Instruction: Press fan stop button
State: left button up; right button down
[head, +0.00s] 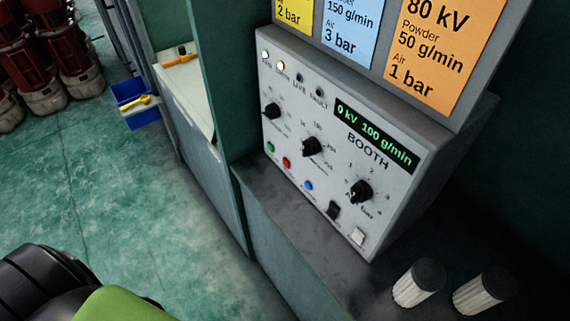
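A grey control box (395,150) marked BOOTH stands on a dark counter in the head view, its face turned to the left. Low on its face sit a green button (270,147), a red button (287,162) and a blue button (308,186) in a slanting row. Their labels are too small to read, so I cannot tell which one is the fan stop. Neither gripper shows, and nothing touches the panel.
Three dials and a green-lit display (376,133) reading 0 kV 100 g/min share the panel. Two white filter cartridges with black caps (418,285) stand in front of the box. A blue bin (135,103) hangs at left.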

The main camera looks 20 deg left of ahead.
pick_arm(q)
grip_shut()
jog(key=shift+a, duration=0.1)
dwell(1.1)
